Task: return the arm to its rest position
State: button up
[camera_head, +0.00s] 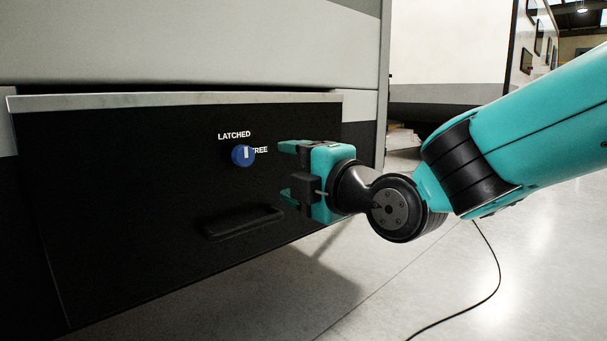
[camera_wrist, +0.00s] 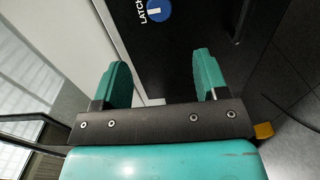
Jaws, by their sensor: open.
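My gripper (camera_head: 284,170) is at the end of my teal arm, in front of the black panel and to the right of the blue knob (camera_head: 243,155). Its jaws are open and empty, apart from the knob. In the wrist view both teal fingers (camera_wrist: 160,82) stand wide apart with nothing between them. The knob also shows at the top of the wrist view (camera_wrist: 159,10), beyond the fingers. Its white mark stands upright, towards the word LATCHED; the word FREE is at its right, partly covered by the knob.
The black panel (camera_head: 120,190) has a recessed handle (camera_head: 242,222) below the knob and a pale ledge (camera_head: 170,100) along its top. A dark cable (camera_head: 490,285) runs down to the pale floor (camera_head: 540,240). Open floor lies at the right, under my arm.

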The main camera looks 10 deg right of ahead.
jog(key=shift+v, duration=1.1)
jog(key=s+d+f+m+g+h, duration=0.35)
jog(key=s+f+m+g, duration=0.35)
jog(key=s+m, duration=0.25)
jog(key=s+d+f+m+g+h, duration=0.2)
jog(key=s+d+f+m+g, duration=0.2)
jog(key=s+f+m+g, duration=0.55)
notch_tip(320, 180, up, 31)
jog(key=s+n+t+p, duration=0.1)
jog(key=s+p, duration=0.1)
jog(key=p, duration=2.7)
jog(key=shift+s+d+f, duration=0.25)
jog(key=shift+s+d, duration=0.1)
jog(key=shift+t, duration=0.25)
